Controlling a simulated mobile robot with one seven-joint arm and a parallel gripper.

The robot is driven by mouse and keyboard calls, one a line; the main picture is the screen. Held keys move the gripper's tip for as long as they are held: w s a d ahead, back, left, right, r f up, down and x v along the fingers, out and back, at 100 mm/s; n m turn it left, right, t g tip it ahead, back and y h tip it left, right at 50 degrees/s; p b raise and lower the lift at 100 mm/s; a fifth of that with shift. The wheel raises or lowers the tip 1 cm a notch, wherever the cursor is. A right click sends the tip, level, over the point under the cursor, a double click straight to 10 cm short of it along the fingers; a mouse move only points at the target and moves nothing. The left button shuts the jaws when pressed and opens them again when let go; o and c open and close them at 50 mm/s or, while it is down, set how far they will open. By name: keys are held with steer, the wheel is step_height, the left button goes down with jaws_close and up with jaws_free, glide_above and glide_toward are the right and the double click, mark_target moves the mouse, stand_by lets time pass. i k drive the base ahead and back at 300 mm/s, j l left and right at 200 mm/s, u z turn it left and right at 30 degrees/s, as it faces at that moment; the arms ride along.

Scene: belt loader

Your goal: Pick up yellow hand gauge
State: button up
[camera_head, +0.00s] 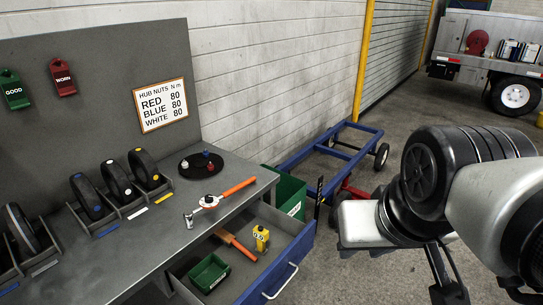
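The yellow hand gauge (261,238) stands upright in the open drawer of the grey bench, towards the drawer's right side. It has a yellow body with a dark marking and a small top. My arm comes in from the right edge. My gripper (450,290) seems to be the dark parts at the lower right, cut off by the bottom edge. It is well to the right of the gauge and apart from it. I cannot make out its fingers clearly.
A torque wrench (222,196) lies on the benchtop above, near a black tray (184,168). A green crate (290,192) and blue cart (318,150) stand beyond.

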mark_target(261, 238)
steer(key=i+l, duration=0.5)
steer(key=l, duration=0.25)
steer(key=i+l, duration=0.25)
steer(key=i+l+u, duration=0.1)
steer(key=u, duration=0.25)
steer(key=l+u, duration=0.35)
steer(key=i+l+u, duration=0.1)
steer(key=u, duration=0.25)
steer(key=i+l+u, duration=0.15)
steer(key=i, duration=0.35)
